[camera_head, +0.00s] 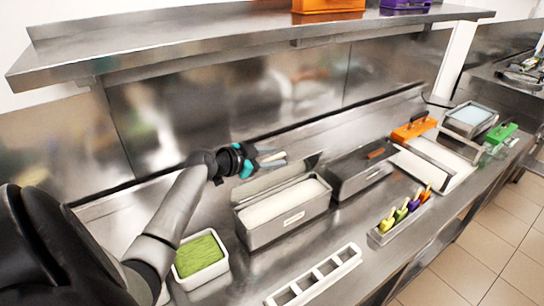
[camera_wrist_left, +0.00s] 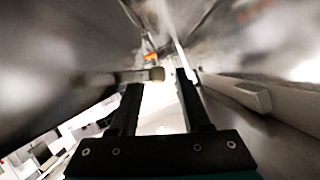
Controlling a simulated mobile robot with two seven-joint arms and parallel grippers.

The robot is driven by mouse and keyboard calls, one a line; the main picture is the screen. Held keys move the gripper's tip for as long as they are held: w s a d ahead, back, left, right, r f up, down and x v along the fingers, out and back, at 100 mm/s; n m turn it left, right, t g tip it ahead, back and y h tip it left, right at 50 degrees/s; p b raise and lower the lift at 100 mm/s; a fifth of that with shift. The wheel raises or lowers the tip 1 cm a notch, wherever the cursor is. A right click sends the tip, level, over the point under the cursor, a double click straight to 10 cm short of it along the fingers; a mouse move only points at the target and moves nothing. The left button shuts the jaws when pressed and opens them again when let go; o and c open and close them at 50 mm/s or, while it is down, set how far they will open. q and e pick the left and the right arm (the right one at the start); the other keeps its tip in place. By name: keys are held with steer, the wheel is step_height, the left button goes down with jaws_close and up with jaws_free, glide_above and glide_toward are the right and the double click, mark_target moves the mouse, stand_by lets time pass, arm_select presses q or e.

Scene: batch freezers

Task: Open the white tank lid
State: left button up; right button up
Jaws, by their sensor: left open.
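The white tank (camera_head: 249,238) is a steel box on the counter, and its white contents show from above. Its lid (camera_head: 277,179) stands raised and tilted along the tank's back edge. My left gripper (camera_head: 277,158) reaches in from the left and is above and behind the tank, close to the raised lid. Its fingers are apart with nothing seen between them. In the left wrist view, the two dark fingers (camera_wrist_left: 157,88) point ahead, apart, with blurred steel surfaces around them. I cannot tell whether the gripper touches the lid. My right gripper is not in view.
A closed steel tank (camera_head: 362,178) with a brown handle stands right of the white tank. A green-filled tub (camera_head: 201,257), a white slotted holder (camera_head: 315,277) and a tray of colourful popsicles (camera_head: 402,213) are nearby. A steel shelf (camera_head: 220,51) overhangs the counter.

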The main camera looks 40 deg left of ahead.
arm_select(q)
steer(key=shift+c, duration=0.4)
jaws_close()
stand_by(0.9)
